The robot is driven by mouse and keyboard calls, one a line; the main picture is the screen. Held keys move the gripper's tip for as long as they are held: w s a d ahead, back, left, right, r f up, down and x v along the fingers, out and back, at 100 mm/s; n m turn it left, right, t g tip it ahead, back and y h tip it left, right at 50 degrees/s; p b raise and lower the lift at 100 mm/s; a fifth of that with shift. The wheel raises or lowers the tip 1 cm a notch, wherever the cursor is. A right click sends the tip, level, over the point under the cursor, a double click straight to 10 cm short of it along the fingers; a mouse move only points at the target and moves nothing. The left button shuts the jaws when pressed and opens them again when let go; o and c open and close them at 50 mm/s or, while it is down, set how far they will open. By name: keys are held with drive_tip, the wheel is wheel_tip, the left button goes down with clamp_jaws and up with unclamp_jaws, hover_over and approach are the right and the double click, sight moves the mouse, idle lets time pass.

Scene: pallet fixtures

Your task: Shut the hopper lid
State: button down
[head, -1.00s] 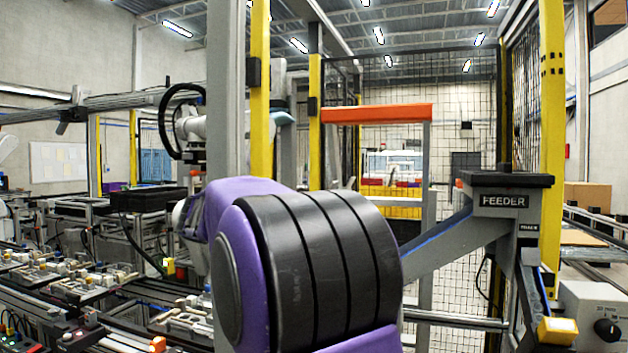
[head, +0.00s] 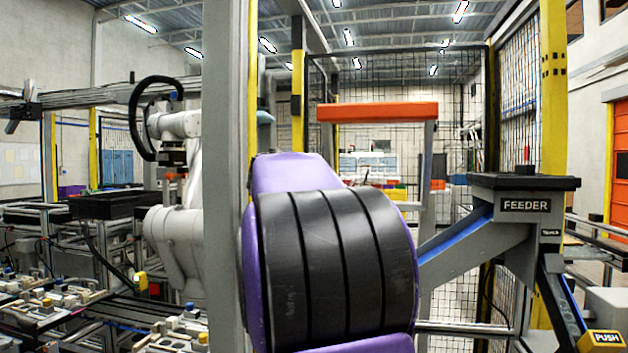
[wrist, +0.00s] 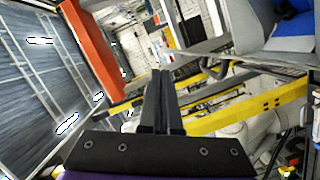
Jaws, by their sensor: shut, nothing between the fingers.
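The feeder (head: 526,206), a grey hopper body with a "FEEDER" label, stands at the right in the head view. A flat black slab (head: 480,181) tops it, with a small red-tipped knob (head: 527,156) showing above; I cannot tell whether this slab is the lid or the rim. A grey chute with a blue stripe (head: 455,234) slopes down-left from it. My gripper (wrist: 160,74) shows in the wrist view with its dark fingers together and empty, apart from anything. In the head view it is hidden behind my purple and black arm.
An orange beam (head: 377,111) crosses a grey frame behind my arm; it also shows in the wrist view (wrist: 92,45). A yellow PUSH block (head: 604,340) is at lower right. A grey post (head: 226,200) stands close left of my arm. A white robot arm (head: 178,235) stands further left.

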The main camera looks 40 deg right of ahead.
drive_tip(key=p+x, duration=0.1)
drive_tip(key=x, duration=0.4)
drive_tip(key=shift+w+d, duration=0.2)
drive_tip(key=shift+d, duration=0.05)
